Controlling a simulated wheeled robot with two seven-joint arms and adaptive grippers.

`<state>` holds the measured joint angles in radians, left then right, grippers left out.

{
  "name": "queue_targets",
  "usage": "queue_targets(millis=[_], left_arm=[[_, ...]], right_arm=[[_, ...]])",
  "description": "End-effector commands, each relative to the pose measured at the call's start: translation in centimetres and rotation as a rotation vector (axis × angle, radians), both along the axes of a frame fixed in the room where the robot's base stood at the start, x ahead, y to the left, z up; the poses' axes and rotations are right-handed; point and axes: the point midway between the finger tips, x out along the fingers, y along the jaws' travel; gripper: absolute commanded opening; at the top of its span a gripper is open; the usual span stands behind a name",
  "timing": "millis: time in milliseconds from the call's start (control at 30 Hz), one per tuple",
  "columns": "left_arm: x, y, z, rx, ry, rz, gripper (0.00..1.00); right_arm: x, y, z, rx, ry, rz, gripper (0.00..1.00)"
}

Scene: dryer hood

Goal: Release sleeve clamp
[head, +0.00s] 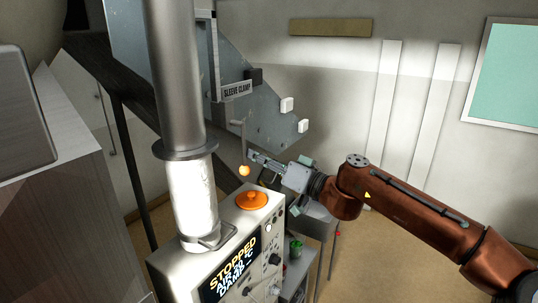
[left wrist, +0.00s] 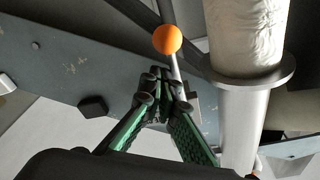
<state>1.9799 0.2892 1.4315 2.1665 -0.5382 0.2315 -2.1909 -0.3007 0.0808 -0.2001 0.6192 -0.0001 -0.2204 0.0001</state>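The sleeve clamp lever is a thin grey rod with an orange ball knob (head: 244,170), hanging below the "SLEEVE CLAMP" label (head: 237,89). The knob also shows in the left wrist view (left wrist: 167,39). My left gripper (head: 251,155) is just right of the rod, slightly above the knob in the head view. In the left wrist view its green-sided fingers (left wrist: 161,78) converge and their tips look together, close beside the rod. I see nothing clearly held between them; whether they touch the rod cannot be told. My right gripper is not in view.
A metal duct with a pale sleeve (head: 202,195) and a dark flange stands left of the lever. Below is a control box with an orange button (head: 251,200) and a display (head: 230,268) reading "STOPPED". A grey panel with white knobs (head: 287,104) is behind.

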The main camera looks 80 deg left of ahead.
Motion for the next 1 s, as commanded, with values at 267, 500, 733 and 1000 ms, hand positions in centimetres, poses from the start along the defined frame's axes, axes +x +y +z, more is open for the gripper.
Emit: queue_targets(millis=[267,500,733,1000], left_arm=[[-0.7,-0.4,-0.3,-0.003,-0.004,0.017,0.00],[-0.6,-0.3,-0.3,-0.004,-0.005,0.018,0.00],[0.1,2.0,-0.1,-0.006,0.000,0.016,0.00],[2.6,2.1,-0.5,0.000,-0.001,0.005,0.00]], right_arm=[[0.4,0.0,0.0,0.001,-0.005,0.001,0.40],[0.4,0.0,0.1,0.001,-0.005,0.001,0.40],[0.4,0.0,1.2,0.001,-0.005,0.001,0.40],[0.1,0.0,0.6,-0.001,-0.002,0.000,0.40]])
